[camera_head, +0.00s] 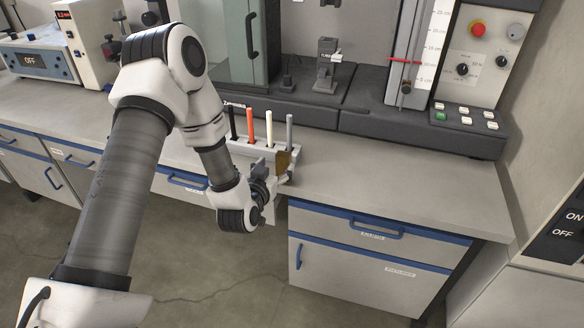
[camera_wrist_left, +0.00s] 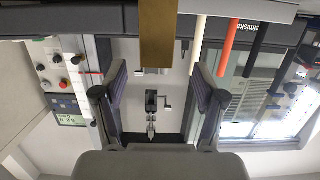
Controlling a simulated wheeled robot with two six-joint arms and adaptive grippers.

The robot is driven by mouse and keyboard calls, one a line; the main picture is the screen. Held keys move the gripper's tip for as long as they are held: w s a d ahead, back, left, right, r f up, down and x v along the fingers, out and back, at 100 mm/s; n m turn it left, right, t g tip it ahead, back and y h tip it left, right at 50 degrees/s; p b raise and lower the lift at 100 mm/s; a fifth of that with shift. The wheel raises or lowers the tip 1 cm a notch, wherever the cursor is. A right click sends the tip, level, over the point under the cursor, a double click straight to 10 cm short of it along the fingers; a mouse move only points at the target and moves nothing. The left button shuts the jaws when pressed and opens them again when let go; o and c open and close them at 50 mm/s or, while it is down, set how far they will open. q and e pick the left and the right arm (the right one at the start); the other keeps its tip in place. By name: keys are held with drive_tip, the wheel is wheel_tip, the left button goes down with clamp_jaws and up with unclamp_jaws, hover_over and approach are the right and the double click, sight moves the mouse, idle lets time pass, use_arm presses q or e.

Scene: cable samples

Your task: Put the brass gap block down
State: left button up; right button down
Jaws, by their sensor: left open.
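The brass gap block (camera_head: 283,160) shows at the right end of a light-coloured rack (camera_head: 292,177) on the bench, partly hidden by my gripper. In the left wrist view the brass block (camera_wrist_left: 158,35) hangs in from the top edge, in line with the space between my fingers. My left gripper (camera_head: 265,170) is at the front of the rack, close to the block. In the left wrist view the two fingers of my left gripper (camera_wrist_left: 160,78) are spread, with a clear gap on each side of the block. What the block rests on is hidden. My right gripper is not in view.
Black, red, white and grey rods stand in the rack, the red rod (camera_head: 250,126) among them. Behind it is a dark machine base (camera_head: 400,125) with a small clamp (camera_head: 326,68). The bench top (camera_head: 400,185) to the right is clear.

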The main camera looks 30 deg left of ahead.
sight(282, 159)
use_arm(q)
drive_tip(key=x, duration=0.5)
drive_tip(key=shift+w+d+r+p, duration=0.1)
drive_tip(key=shift+d+r+p, duration=0.15)
drive_tip(key=shift+p, duration=0.1)
drive_tip(key=shift+w+a+f, duration=0.15)
drive_tip(key=shift+w+f, duration=0.15)
drive_tip(key=shift+w, duration=0.05)
drive_tip(key=shift+s+r, duration=0.1)
clamp_jaws()
drive_tip(key=shift+r, duration=0.1)
